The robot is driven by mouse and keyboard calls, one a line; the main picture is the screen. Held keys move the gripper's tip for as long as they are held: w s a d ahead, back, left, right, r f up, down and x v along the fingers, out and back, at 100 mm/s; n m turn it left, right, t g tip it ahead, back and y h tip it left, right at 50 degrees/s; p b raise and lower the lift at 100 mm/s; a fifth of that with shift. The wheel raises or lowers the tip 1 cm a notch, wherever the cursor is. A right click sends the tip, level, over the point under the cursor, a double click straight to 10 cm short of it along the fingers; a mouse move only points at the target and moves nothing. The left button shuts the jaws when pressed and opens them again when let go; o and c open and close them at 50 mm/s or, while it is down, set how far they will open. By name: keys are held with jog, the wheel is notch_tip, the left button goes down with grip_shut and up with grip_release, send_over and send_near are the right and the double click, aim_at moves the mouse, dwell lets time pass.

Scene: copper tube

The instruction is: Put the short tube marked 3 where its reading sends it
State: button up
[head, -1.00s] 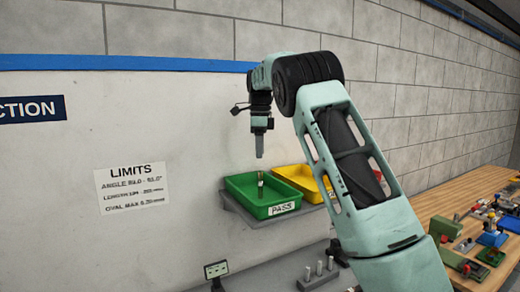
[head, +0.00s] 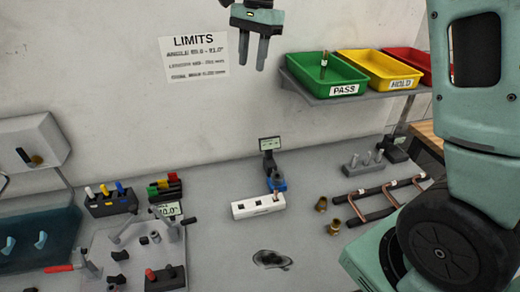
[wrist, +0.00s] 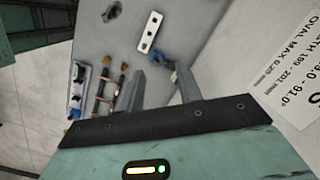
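My gripper (head: 252,64) is raised in front of the wall, left of the trays; its two fingers are apart with nothing between them. It also shows empty in the wrist view (wrist: 157,66). A short copper tube with a pale band (head: 324,64) stands in the green PASS tray (head: 308,82). I cannot read a number on either. The yellow HOLD tray (head: 371,83) and red tray (head: 421,75) look empty where visible.
Behind the white block are a blue device (head: 277,183) and a small display (head: 269,143). Brass fittings (head: 332,227) and bent copper tubes on black rails (head: 385,191) lie to the right. Limits sheet (head: 194,57) hangs on the wall. Bench front middle is mostly clear.

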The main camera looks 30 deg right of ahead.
jog(key=s+a+f+n, duration=0.3)
jog(key=s+a+n, duration=0.3)
jog(key=s+a, duration=0.15)
jog(key=s+a+f+n, duration=0.3)
jog(key=s+a+n, duration=0.35)
jog(key=s, duration=0.25)
jog(key=s+a+f+n, duration=0.1)
jog(key=s+f+n, duration=0.2)
jog(key=s, duration=0.4)
jog(key=s+a+f+n+h, duration=0.1)
jog(key=s+f+n, duration=0.2)
jog(key=s+n, duration=0.2)
jog(key=s, duration=0.3)
jog(key=shift+s+f+n, duration=0.1)
jog(key=shift+n, duration=0.15)
